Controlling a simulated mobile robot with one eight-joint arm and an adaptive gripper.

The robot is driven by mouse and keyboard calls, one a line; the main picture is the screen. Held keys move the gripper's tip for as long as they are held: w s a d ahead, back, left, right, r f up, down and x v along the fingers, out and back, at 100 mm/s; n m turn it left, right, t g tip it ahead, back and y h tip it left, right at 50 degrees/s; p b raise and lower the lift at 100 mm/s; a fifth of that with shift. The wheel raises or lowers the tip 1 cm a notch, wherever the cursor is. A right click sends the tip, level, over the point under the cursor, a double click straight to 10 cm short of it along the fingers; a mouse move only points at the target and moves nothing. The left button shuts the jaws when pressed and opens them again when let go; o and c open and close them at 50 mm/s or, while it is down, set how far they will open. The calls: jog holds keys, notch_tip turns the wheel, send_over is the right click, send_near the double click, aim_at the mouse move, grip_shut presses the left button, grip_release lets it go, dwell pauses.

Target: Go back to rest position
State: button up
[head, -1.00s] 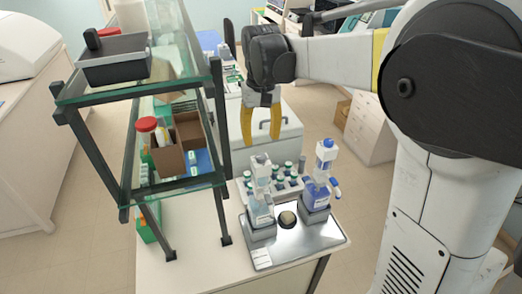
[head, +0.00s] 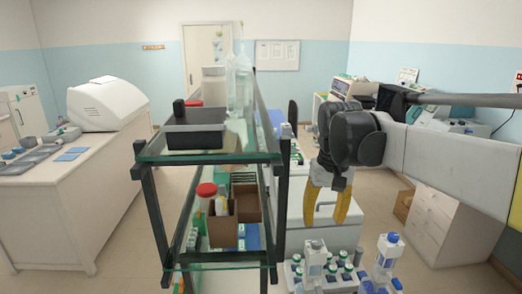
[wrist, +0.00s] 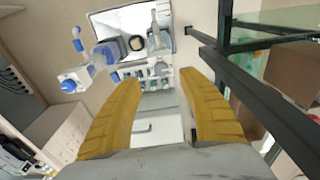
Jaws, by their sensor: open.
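My gripper (head: 327,207) has yellow fingers and hangs pointing down, to the right of the shelf rack in the head view. The fingers are apart and nothing is between them. In the wrist view my gripper (wrist: 160,95) spreads its two yellow fingers with the bench below. A blue-capped bottle (head: 387,255) and a paler bottle (head: 314,262) stand below it at the bottom of the head view.
A dark-framed glass shelf rack (head: 275,215) stands close left of my gripper, holding a black bin (head: 195,135) and an open cardboard box (head: 235,213). White drawers (head: 455,222) stand at the right. A white side bench (head: 85,195) is at the left, with open floor before it.

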jog(key=s+f+t+b, duration=0.3)
jog(key=s+f+b, duration=0.6)
jog(key=f, duration=0.4)
jog(key=s+f+t+b, duration=0.3)
jog(key=s+f+b, duration=0.6)
jog(key=f, duration=0.5)
jog(key=shift+f+b, duration=0.15)
jog(key=shift+b, duration=0.25)
